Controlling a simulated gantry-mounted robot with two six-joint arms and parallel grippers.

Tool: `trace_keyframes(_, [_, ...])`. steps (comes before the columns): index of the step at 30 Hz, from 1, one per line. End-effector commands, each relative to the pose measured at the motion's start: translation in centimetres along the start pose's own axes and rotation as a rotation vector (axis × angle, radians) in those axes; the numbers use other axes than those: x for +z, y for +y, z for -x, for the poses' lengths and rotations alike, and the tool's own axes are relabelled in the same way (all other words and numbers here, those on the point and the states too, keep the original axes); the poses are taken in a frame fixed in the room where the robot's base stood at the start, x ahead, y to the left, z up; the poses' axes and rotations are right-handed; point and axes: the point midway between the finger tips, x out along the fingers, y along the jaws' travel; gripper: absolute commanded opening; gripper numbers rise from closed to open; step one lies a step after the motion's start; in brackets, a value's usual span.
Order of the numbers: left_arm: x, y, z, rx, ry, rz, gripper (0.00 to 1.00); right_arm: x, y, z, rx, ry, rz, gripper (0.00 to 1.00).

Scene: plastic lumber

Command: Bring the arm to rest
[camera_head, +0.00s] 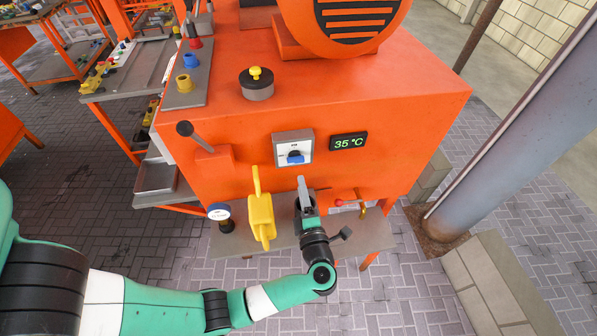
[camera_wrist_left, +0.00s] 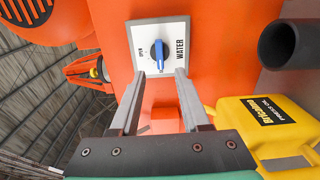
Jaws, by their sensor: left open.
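My left arm (camera_head: 215,305) comes in from the lower left, and its gripper (camera_head: 303,186) is in front of the orange machine (camera_head: 240,140), just below the water switch (camera_head: 294,150). In the left wrist view the gripper's two fingers (camera_wrist_left: 160,73) are apart with nothing held between them. The switch plate (camera_wrist_left: 160,30), marked WATER and OPEN, lies beyond the fingertips. Its blue knob (camera_wrist_left: 158,55) appears between the fingers in that view; the fingers look clear of it. My right gripper is not in view.
A red-handled valve (camera_head: 347,202) is to the right. A display (camera_head: 348,142) reads 35 °C. A steel column (camera_head: 510,130) stands at right. Paved floor is open in front.

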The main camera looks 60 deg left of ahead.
Motion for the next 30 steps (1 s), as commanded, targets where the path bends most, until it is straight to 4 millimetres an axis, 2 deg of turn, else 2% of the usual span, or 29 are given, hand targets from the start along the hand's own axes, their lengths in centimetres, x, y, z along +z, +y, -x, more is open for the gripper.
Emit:
trace_keyframes(3, [0.1,0.1,2.2,0.001,-0.003,0.000,0.46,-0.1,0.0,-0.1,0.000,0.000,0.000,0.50])
trace_keyframes(7, [0.0,0.0,3.4,0.001,-0.002,0.001,0.46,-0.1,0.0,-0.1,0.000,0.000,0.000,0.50])
trace_keyframes(26, [-0.1,0.1,3.3,0.001,0.008,0.005,0.46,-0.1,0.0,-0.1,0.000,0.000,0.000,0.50])
trace_keyframes(29, [1.0,2.3,2.4,0.004,0.033,0.070,0.46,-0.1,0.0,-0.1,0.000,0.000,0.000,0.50])
trace_keyframes(30, [1.6,4.1,2.0,0.010,0.045,0.126,0.46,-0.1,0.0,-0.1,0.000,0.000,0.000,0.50])
